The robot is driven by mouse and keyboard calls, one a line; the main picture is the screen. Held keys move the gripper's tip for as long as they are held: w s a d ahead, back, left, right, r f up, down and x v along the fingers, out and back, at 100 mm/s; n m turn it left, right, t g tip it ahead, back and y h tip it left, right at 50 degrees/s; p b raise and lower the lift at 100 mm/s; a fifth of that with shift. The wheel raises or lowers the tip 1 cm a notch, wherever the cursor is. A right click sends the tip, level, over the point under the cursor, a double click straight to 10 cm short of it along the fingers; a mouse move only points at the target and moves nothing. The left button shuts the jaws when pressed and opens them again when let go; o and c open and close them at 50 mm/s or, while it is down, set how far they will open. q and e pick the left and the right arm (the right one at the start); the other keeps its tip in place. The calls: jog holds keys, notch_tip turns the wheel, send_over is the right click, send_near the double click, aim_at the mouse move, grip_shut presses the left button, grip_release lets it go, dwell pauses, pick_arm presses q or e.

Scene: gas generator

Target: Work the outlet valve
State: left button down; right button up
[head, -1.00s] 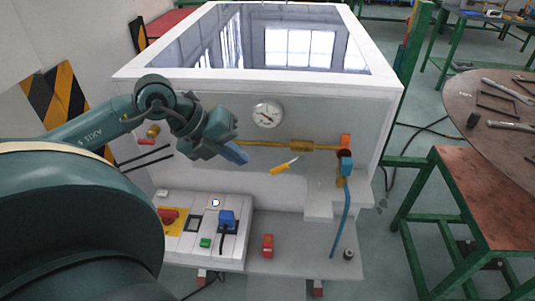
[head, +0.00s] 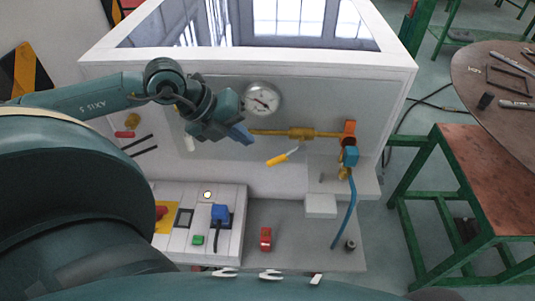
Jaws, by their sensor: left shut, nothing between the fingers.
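A yellow lever (head: 277,160) with a pale shank slants down-left from the pipe's valve body (head: 301,133). At the pipe's right end sit an orange part (head: 349,127), a blue fitting (head: 351,156) and a blue hose (head: 346,212) hanging down. Which of these is the outlet valve is not marked. My left gripper (head: 243,135) is shut and empty, its blue fingers near the pipe's left end; contact cannot be told. My right gripper is out of view.
A control box (head: 175,245) with a blue plug (head: 220,213) and green button (head: 198,240) stands below left. A red block (head: 266,238) sits on the ledge. A green-framed table (head: 481,165) stands right, with floor between.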

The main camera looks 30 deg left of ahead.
aim_at(275, 159)
pick_arm(q)
jog(key=x, duration=0.8)
jog(key=shift+w+r, duration=0.1)
jog(key=shift+w+d+f, duration=0.15)
jog(key=shift+w+f, duration=0.05)
jog(key=shift+f, duration=0.35)
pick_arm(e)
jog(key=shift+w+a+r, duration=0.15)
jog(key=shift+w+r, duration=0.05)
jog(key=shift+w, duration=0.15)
pick_arm(q)
jog(key=shift+w+f, duration=0.1)
jog(key=shift+f, duration=0.05)
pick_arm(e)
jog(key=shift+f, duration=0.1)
